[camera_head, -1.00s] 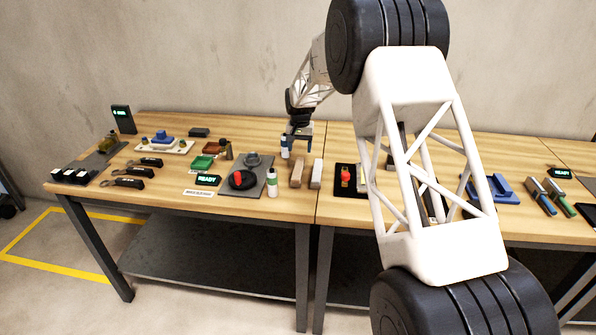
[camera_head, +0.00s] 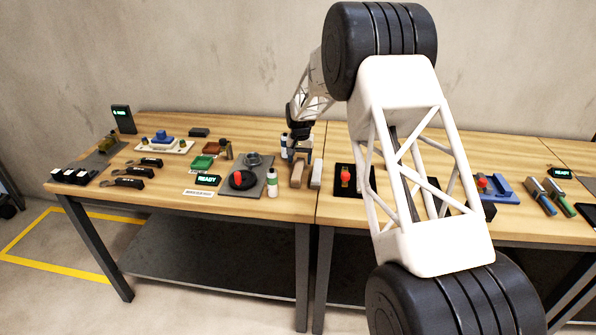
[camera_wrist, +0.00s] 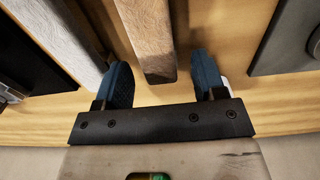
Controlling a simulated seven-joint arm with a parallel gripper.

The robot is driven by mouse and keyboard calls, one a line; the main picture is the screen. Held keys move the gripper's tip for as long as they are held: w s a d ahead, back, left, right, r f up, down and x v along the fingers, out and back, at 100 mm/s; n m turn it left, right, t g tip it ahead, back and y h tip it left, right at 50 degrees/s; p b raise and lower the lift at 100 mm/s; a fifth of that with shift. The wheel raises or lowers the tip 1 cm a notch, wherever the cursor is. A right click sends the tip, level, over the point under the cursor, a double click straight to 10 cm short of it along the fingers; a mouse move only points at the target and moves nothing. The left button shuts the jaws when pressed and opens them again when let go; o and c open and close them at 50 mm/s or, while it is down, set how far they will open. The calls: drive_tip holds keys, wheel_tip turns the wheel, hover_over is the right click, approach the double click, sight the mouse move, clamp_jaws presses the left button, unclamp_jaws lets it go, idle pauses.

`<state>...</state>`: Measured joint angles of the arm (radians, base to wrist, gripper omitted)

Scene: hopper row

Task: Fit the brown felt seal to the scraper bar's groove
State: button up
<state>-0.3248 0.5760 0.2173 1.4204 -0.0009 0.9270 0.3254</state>
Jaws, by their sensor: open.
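A brown strip (camera_head: 298,173), which looks like the brown felt seal, lies on the wooden table left of the table joint. In the wrist view the brown strip (camera_wrist: 148,35) runs from the top edge down between my gripper's blue fingers. My gripper (camera_wrist: 162,82) is open, with a gap on both sides of the strip. In the head view my gripper (camera_head: 301,155) is low over the strip's far end. I cannot tell for certain which thing is the scraper bar, and no groove shows clearly.
A pale grey strip (camera_head: 316,174) lies close beside the brown one and also shows in the wrist view (camera_wrist: 58,42). White bottles (camera_head: 272,182) and a grey plate with a black round part (camera_head: 242,180) stand left. A dark tray (camera_head: 343,190) with a red knob lies right.

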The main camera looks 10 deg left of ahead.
drive_tip(key=shift+c, duration=0.3)
drive_tip(key=c, duration=1)
drive_tip(key=shift+o, duration=0.2)
drive_tip(key=shift+r, duration=0.1)
drive_tip(key=shift+r, duration=0.8)
wheel_tip(320, 180, up, 2)
drive_tip(key=shift+s, duration=0.1)
drive_tip(key=s+d, duration=0.1)
drive_tip(key=s, duration=0.4)
drive_tip(key=s+d, duration=0.2)
drive_tip(key=s, duration=0.3)
drive_tip(key=s+d+r, duration=0.1)
drive_tip(key=s+d, duration=0.1)
drive_tip(key=s, duration=0.3)
drive_tip(key=shift+r, duration=0.1)
